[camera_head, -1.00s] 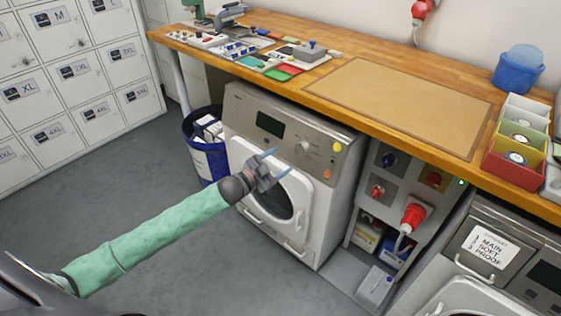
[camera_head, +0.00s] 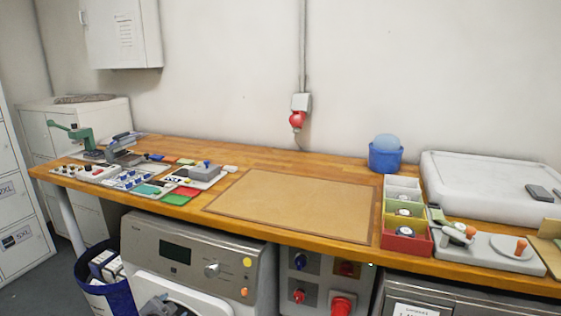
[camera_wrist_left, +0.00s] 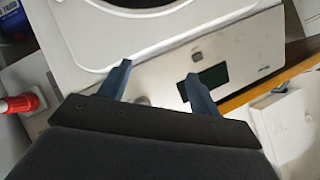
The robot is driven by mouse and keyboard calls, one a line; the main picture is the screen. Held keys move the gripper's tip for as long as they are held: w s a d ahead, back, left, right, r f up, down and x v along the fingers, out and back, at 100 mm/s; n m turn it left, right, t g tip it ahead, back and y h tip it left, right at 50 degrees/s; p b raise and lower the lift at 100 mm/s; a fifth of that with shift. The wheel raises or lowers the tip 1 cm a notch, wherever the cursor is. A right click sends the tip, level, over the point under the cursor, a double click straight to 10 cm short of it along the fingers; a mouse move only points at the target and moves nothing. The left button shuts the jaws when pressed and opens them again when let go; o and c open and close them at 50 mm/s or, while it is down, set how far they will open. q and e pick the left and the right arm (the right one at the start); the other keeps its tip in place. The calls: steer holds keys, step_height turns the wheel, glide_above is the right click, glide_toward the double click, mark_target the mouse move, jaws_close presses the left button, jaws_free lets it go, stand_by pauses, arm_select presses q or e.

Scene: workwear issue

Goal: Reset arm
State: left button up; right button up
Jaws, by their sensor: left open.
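My left gripper (camera_wrist_left: 152,85) is open and empty in the left wrist view, its two blue fingers apart in front of the washing machine's front panel (camera_wrist_left: 232,60). In the head view part of my left gripper (camera_head: 160,306) shows at the bottom edge, in front of the same machine's door. Most of the left arm is below that view. My right gripper is in neither current view.
The wooden workbench (camera_head: 300,165) carries a tan mat (camera_head: 290,205), small parts and a green press (camera_head: 75,137) at left, coloured bins (camera_head: 405,240) and a blue tub (camera_head: 386,157) at right. A blue waste bin (camera_head: 105,295) stands beside the machine (camera_head: 200,262).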

arm_select(q)
steer(key=s+d+f+n+g+p, duration=0.1)
steer(key=s+d, duration=0.5)
steer(key=s, duration=0.7)
steer(key=s+d+f+n+g+h+p, duration=0.1)
steer(key=s+d+n+g+p, duration=0.2)
steer(key=s, duration=1.1)
steer(key=s+d+f+n+g+p, duration=0.2)
steer(key=s+d+g, duration=0.3)
steer(key=s+d, duration=0.4)
steer(key=s, duration=0.4)
steer(key=shift+s+d+g+h+p, duration=0.15)
steer(key=shift+d+g+h+p, duration=0.15)
steer(key=shift+d+h+p, duration=0.1)
arm_select(e)
steer(key=d+r, duration=0.2)
steer(key=r, duration=0.4)
steer(key=d+r+h, duration=0.1)
steer(key=d+r, duration=0.2)
steer(key=r, duration=0.4)
steer(key=shift+s+d+r+m, duration=0.2)
steer(key=shift+d+r+m, duration=0.05)
steer(key=shift+r+m, duration=0.05)
arm_select(q)
steer(key=shift+f, duration=0.1)
steer(key=shift+o, duration=0.3)
